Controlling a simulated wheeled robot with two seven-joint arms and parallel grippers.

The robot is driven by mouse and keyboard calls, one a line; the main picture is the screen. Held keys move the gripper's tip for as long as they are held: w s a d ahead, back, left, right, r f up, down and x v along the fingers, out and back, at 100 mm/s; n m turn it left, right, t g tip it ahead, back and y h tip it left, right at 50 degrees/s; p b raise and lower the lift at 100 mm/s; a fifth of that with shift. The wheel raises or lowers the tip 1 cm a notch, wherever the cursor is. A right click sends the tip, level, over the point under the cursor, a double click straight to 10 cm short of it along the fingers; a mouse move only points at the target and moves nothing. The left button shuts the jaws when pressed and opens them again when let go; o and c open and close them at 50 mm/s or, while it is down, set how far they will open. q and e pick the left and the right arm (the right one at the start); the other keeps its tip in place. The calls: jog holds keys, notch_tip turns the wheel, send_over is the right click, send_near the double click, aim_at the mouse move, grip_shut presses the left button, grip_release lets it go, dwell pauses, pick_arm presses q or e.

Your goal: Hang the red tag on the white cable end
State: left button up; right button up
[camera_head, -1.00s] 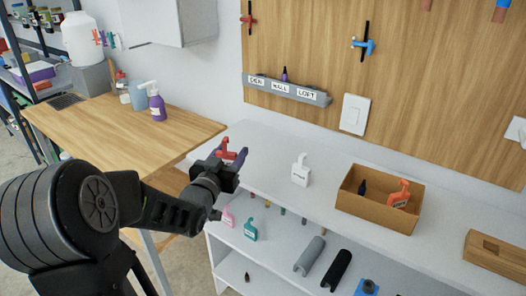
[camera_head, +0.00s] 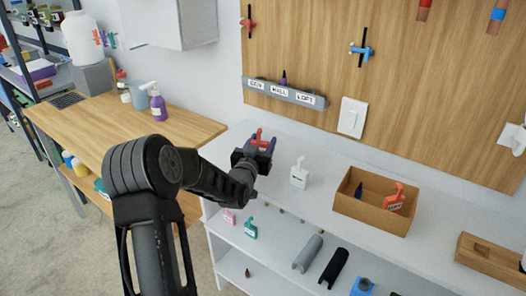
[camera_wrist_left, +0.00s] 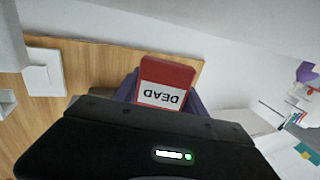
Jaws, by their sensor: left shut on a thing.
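The red tag (camera_head: 259,135) is held up in my left gripper (camera_head: 260,145), above the back of the white bench. I cannot make out which thing is the white cable end. My right gripper is not in view.
A white tag (camera_head: 299,176) stands on the bench right of my gripper. A brown box (camera_head: 373,211) holds an orange tag (camera_head: 396,198) and a dark item. Pink and teal tags sit on the lower shelf.

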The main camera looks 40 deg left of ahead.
pick_arm(q)
jog(key=shift+f, duration=0.1)
notch_tip(320, 180, down, 3)
jog(key=shift+f+p, duration=0.1)
jog(key=shift+p, duration=0.55)
jog(key=shift+w+f, duration=0.15)
jog(key=shift+w, duration=0.05)
jog(key=shift+f, duration=0.1)
jog(key=shift+f, duration=0.1)
jog(key=shift+f, duration=0.1)
jog(key=o, duration=1.4)
jog(key=shift+c, duration=0.2)
